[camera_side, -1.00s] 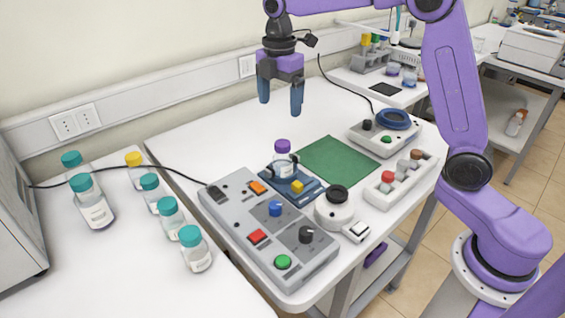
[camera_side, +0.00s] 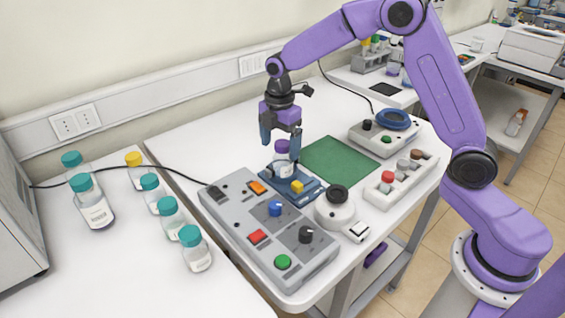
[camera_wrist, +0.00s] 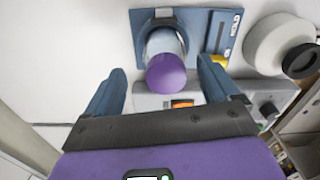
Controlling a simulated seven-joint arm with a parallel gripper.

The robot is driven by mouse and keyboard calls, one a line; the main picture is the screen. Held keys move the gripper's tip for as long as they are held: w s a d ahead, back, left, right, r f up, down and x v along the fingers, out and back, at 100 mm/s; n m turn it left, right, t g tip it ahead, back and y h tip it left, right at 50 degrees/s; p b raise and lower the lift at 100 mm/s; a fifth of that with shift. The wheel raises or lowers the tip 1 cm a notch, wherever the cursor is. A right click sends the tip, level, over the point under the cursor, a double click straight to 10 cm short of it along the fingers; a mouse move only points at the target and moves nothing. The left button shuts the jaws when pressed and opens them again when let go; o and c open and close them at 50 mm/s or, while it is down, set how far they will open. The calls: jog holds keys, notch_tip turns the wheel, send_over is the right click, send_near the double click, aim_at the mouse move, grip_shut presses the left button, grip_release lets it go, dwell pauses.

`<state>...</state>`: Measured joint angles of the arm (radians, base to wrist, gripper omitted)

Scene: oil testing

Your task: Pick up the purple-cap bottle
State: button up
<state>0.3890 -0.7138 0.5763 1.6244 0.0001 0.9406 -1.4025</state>
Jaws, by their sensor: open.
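The purple-cap bottle (camera_side: 282,158) stands upright in a blue holder (camera_side: 305,190) on the table. In the wrist view its purple cap (camera_wrist: 166,73) lies between the two fingers, closer to the left-right middle, with clear gaps on both sides. My gripper (camera_side: 281,140) is open and empty, pointing down just above and around the bottle's cap. In the wrist view my gripper (camera_wrist: 162,90) shows one blue finger on each side of the bottle. The lower part of the bottle is partly hidden by the holder.
A grey control box (camera_side: 265,225) with coloured knobs stands just in front. A white round device (camera_side: 335,210) is right of the holder, and a green mat (camera_side: 338,160) lies behind it. Several teal-cap bottles (camera_side: 170,216) and a yellow-cap bottle (camera_side: 135,172) stand at the left.

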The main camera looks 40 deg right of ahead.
aim_at(282, 158)
jog(key=f, duration=0.5)
jog(key=shift+s+d, duration=0.15)
jog(key=shift+s, duration=0.15)
jog(key=c, duration=1.2)
